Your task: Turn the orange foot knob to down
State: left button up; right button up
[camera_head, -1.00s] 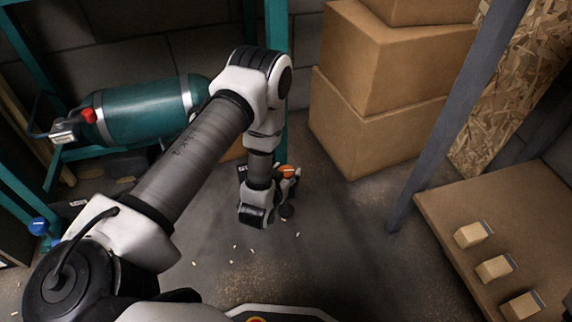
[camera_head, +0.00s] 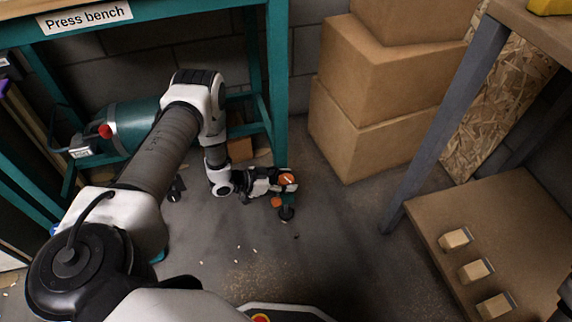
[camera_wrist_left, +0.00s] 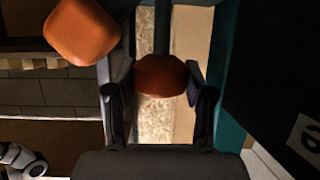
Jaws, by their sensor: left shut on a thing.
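The orange foot knob (camera_head: 288,179) is low near the floor, in front of the teal press bench's right leg (camera_head: 278,100). A pale line marks its top in the head view. My left gripper (camera_head: 277,184) reaches it from the left and is shut on it. In the left wrist view the knob (camera_wrist_left: 160,77) sits between the two fingers, with a dark shaft (camera_wrist_left: 162,30) running from it. A second orange piece (camera_head: 277,202) is just below it, and a rounded orange block (camera_wrist_left: 82,30) looms close at the wrist view's upper left. My right gripper is not in view.
A teal cylinder (camera_head: 133,124) with a red cap lies under the bench. Cardboard boxes (camera_head: 370,130) are stacked behind, right of the leg. A grey post (camera_head: 440,120) and a low brown shelf (camera_head: 430,215) with small blocks stand at right.

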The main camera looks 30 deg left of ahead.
pick_arm(q)
jog(key=shift+m+g+h, duration=0.5)
jog(key=shift+m+h, duration=0.1)
jog(key=o, duration=1.2)
jog(key=shift+c, duration=0.2)
jog(key=shift+w, duration=0.1)
